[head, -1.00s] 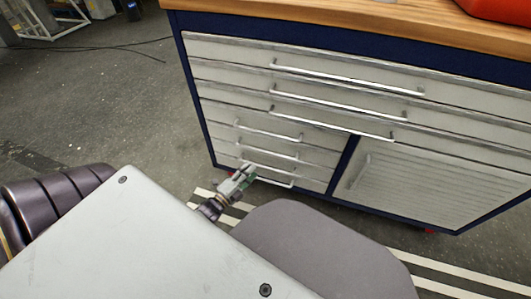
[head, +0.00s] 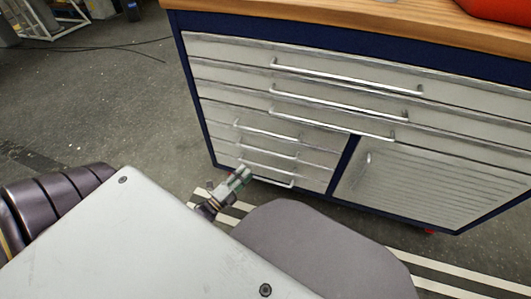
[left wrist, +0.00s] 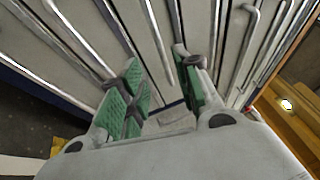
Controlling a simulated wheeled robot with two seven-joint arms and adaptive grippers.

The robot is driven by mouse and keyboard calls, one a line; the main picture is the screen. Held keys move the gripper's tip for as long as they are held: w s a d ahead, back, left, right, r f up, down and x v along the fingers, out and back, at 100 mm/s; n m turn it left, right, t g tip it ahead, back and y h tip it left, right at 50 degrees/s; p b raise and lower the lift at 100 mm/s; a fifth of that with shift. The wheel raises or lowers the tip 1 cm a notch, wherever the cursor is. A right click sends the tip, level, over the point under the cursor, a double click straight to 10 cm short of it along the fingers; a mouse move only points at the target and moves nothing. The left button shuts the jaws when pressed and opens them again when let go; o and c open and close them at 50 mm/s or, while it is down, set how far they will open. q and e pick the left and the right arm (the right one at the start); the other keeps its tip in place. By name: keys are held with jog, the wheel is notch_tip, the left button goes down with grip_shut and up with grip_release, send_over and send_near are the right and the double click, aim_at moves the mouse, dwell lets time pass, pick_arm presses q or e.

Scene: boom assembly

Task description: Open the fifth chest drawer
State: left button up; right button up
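The fifth chest drawer (head: 318,163) is the middle one of the three small drawers at the chest's lower left, counting the three wide ones first. It looks shut, and its bar handle (head: 270,154) runs across its front. My left gripper (head: 244,172) is in front of the small drawers' left side, near the lower handles. In the left wrist view its green-padded fingers (left wrist: 160,80) are spread open. A handle bar (left wrist: 158,35) lies beyond the gap between them; I cannot tell which drawer it belongs to. No handle is visibly gripped. My right gripper is out of view.
Three wide drawers (head: 225,73) fill the chest's upper part, and a slatted door (head: 430,185) is at lower right. All look shut. A wooden top (head: 350,28) covers the chest. Striped floor markings (head: 455,272) lie in front. Open floor (head: 100,110) extends to the left.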

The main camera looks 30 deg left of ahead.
aim_at(265, 151)
pick_arm(q)
jog(key=shift+b+x, duration=2)
jog(key=shift+x, duration=4.65)
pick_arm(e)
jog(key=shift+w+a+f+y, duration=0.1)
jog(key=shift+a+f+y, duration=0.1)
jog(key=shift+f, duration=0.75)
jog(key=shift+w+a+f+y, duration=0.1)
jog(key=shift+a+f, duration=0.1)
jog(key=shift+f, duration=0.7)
pick_arm(q)
jog(key=shift+c, duration=0.5)
grip_shut()
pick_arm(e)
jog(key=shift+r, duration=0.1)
